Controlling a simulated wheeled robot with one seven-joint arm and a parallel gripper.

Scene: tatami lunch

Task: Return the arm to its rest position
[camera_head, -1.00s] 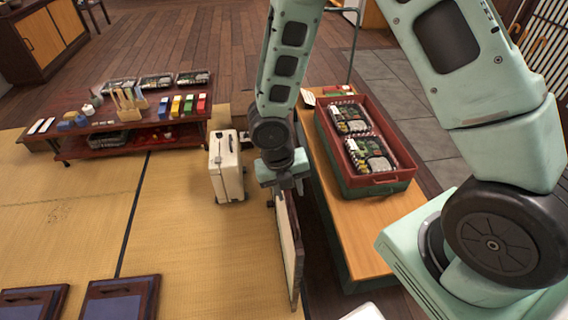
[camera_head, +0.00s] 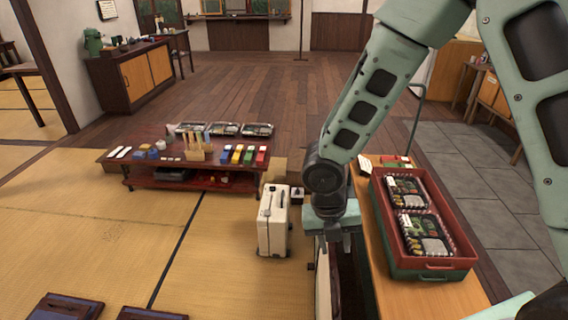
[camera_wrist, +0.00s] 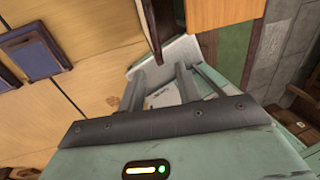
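My arm comes down from the upper right in the head view, and my gripper (camera_head: 326,238) hangs from it, pointing down. It is between a white suitcase (camera_head: 272,224) and a wooden counter (camera_head: 388,272). In the wrist view the two dark fingers of my gripper (camera_wrist: 162,88) stand apart. Nothing is held between them. A pale surface shows beyond the fingers, and I cannot tell what it is.
A red crate (camera_head: 461,262) with packed lunch boxes (camera_head: 407,190) stands on the counter. A low dark red table (camera_head: 140,170) holds colored blocks and several trays. Open wooden floor (camera_head: 300,95) lies beyond.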

